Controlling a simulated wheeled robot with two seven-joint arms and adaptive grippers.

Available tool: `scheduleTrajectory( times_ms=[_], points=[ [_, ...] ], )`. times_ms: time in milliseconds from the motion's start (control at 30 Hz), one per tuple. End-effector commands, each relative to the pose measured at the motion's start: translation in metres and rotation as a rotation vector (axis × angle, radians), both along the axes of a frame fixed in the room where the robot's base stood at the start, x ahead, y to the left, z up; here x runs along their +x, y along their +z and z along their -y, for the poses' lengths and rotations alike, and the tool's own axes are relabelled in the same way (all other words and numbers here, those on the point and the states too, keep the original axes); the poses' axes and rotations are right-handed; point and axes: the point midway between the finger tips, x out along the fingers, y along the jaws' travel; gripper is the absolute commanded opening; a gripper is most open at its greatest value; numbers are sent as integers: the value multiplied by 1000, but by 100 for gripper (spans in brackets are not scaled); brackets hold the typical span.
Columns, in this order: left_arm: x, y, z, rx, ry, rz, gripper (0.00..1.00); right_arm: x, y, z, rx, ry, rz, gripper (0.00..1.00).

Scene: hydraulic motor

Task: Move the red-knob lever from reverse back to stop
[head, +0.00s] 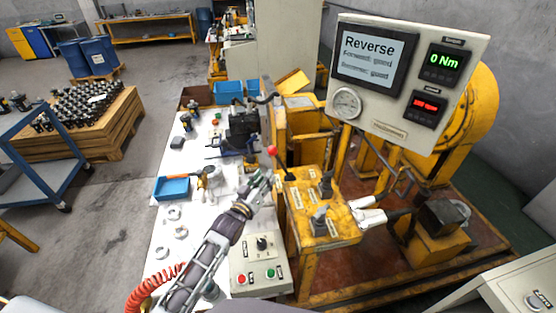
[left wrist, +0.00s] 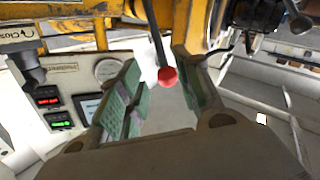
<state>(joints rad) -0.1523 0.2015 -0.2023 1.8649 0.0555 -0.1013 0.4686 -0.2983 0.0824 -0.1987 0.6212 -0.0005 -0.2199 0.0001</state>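The red-knob lever (head: 272,150) stands at the left edge of the yellow machine, its red ball at the end of a dark rod. In the left wrist view the red knob (left wrist: 167,76) shows between the two green-padded fingers, with a gap to each side. My left gripper (head: 262,180) is open and just below the knob in the head view. Whether either pad touches the lever cannot be seen. The display (head: 368,60) reads "Reverse", with forward and reverse both "good". The green readout (head: 443,62) shows 0 Nm.
The yellow control block (head: 330,236) with dark levers is right of my left arm. A button box (head: 262,268) stands in front. The white table (head: 170,250) holds rings and a blue tray (head: 172,188). Yellow frame bars (left wrist: 60,8) run close behind the lever.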

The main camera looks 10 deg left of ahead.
Motion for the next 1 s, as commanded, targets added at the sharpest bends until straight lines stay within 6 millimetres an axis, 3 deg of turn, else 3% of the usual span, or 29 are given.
scheduleTrajectory(
  times_ms=[200,1000],
  points=[
    [18,1,4,0,0,1,35,0,1,-10,11,-2,1,54],
    [80,1,19,1,1,2,35,-3,4,3,-3,2,-3,54]
  ],
)
